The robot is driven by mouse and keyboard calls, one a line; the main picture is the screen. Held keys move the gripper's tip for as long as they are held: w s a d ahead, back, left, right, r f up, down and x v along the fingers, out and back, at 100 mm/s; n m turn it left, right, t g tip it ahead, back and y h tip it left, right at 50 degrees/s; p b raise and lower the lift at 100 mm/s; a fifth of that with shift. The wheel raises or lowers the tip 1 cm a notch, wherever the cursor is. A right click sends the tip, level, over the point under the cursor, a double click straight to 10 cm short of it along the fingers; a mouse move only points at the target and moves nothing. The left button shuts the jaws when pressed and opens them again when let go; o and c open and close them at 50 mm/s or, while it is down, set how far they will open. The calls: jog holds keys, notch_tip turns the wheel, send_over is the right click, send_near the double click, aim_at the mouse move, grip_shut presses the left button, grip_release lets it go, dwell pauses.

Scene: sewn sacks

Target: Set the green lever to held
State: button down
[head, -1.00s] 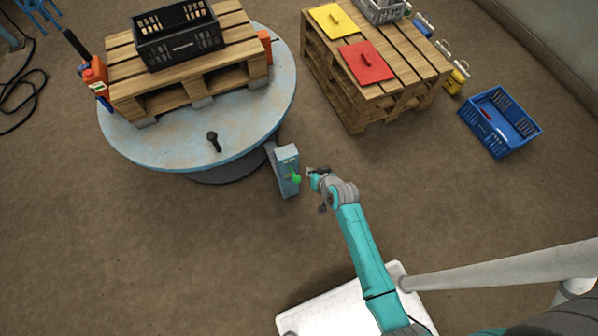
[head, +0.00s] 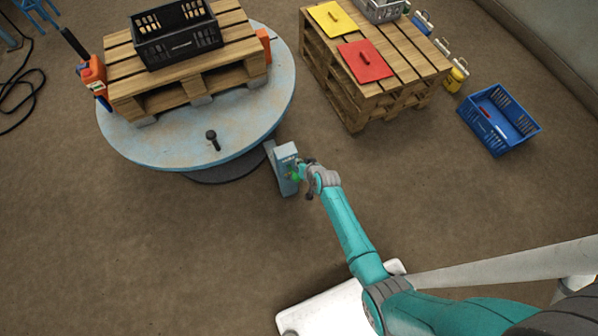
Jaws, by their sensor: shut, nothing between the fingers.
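The green lever (head: 295,177) sits on the face of a grey-blue post (head: 285,157) beside the round turntable. Only part of the lever shows, since my gripper (head: 300,169) is right at it and covers some of it. My gripper is shut with nothing held between its fingers. I cannot tell from this view whether the fingers touch the lever. Any position marks on the post are too small to read.
The turntable (head: 170,150) carries a pallet with a black crate (head: 178,40) and has a black knob (head: 212,138). A pallet stack with yellow and red lids (head: 365,62) stands at the back. A blue crate (head: 500,120) lies right. Floor in front is clear.

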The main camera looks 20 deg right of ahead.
aim_at(293, 173)
jog(key=shift+s+a+f, duration=0.3)
jog(key=shift+s+f, duration=0.25)
jog(key=shift+f, duration=0.25)
jog(key=shift+s+a+f, duration=0.3)
jog(key=shift+s+f, duration=0.2)
jog(key=shift+f, duration=0.25)
jog(key=shift+f, duration=0.15)
